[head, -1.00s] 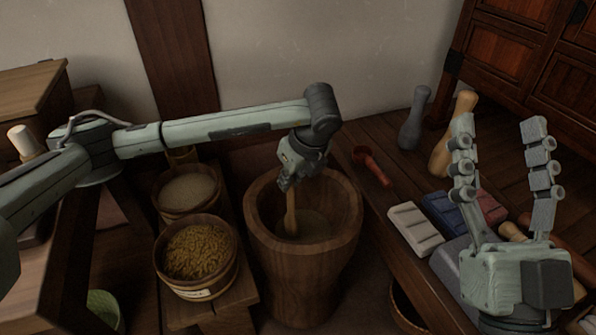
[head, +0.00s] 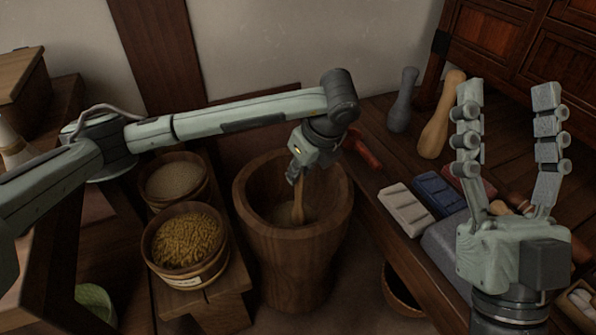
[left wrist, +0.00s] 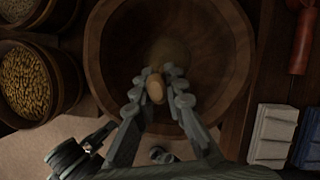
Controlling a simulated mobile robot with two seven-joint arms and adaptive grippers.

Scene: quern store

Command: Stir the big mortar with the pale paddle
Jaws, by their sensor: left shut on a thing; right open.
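The big mortar (head: 293,248) is a tall brown wooden tub on the floor at the middle of the head view, and its round mouth (left wrist: 100,48) fills much of the left wrist view. My left gripper (head: 296,178) is shut on the pale paddle (head: 298,207), a light wooden stick that points down into the mortar. The paddle's top end (left wrist: 156,89) shows between the fingers in the left wrist view. The paddle's lower end is at the dull contents in the mortar's bottom. My right gripper (head: 508,95) is open and empty, fingers up, above the right bench.
Left of the mortar, a tub of yellow grain (head: 187,240) and a tub of paler grain (head: 174,182) stand on a low bench. The right bench holds a red tool (head: 366,152), a white block (head: 407,208), a blue block (head: 438,192), a grey pestle (head: 403,100) and a wooden pestle (head: 441,118).

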